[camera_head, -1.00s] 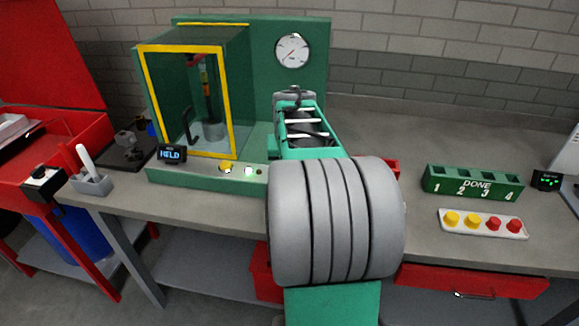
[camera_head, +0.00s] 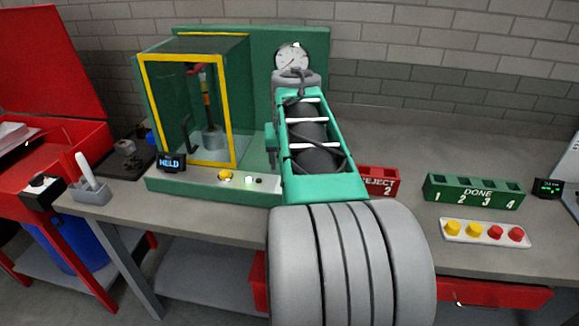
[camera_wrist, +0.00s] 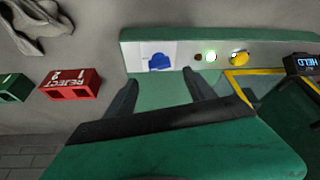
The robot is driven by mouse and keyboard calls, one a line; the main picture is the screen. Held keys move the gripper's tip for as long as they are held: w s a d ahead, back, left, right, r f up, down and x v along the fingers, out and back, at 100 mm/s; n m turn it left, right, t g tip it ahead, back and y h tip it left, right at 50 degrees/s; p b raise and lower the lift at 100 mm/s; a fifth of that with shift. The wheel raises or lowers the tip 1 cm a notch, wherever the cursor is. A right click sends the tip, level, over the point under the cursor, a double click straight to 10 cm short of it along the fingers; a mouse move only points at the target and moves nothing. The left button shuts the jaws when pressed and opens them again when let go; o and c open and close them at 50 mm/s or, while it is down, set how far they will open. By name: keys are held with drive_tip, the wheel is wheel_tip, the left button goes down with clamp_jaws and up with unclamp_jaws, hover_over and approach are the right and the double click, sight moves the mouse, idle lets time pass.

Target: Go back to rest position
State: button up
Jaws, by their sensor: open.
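My gripper (camera_wrist: 160,77) is open in the wrist view, with its two dark fingers apart and nothing between them. Beyond the fingertips are a green machine base and a white patch with a blue piece (camera_wrist: 159,62) on it. I cannot tell the exact gap to that piece. In the head view my own arm rises in front of the green press machine (camera_head: 222,180), and the gripper is hidden behind it. The machine's display (camera_head: 171,162) reads HELD.
A red REJECT block (camera_head: 380,181) lies just right of my arm. The green DONE rack (camera_head: 473,192) and a white tray (camera_head: 487,234) with yellow and red knobs stand farther right. The yellow-framed enclosure (camera_head: 232,110) is close on the left. Bare bench lies behind the rack.

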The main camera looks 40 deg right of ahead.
drive_tip(key=shift+n+g+y, duration=0.6)
drive_tip(key=shift+g+y, duration=0.2)
drive_tip(key=s+a+f, duration=0.2)
drive_tip(key=a+f, duration=0.1)
drive_tip(key=f, duration=0.1)
drive_tip(key=s+a+f, duration=0.2)
drive_tip(key=a+f, duration=0.1)
drive_tip(key=s+a+f, duration=0.3)
drive_tip(key=f, duration=0.1)
drive_tip(key=shift+a+f, duration=0.15)
drive_tip(key=shift+f, duration=0.15)
drive_tip(key=a+n+t+y, duration=0.1)
drive_tip(key=a+n, duration=0.5)
drive_tip(key=a, duration=1.3)
drive_tip(key=shift+s+a+r+n, duration=0.3)
drive_tip(key=shift+s+n, duration=0.1)
drive_tip(key=shift+s, duration=0.05)
drive_tip(key=shift+c, duration=0.4)
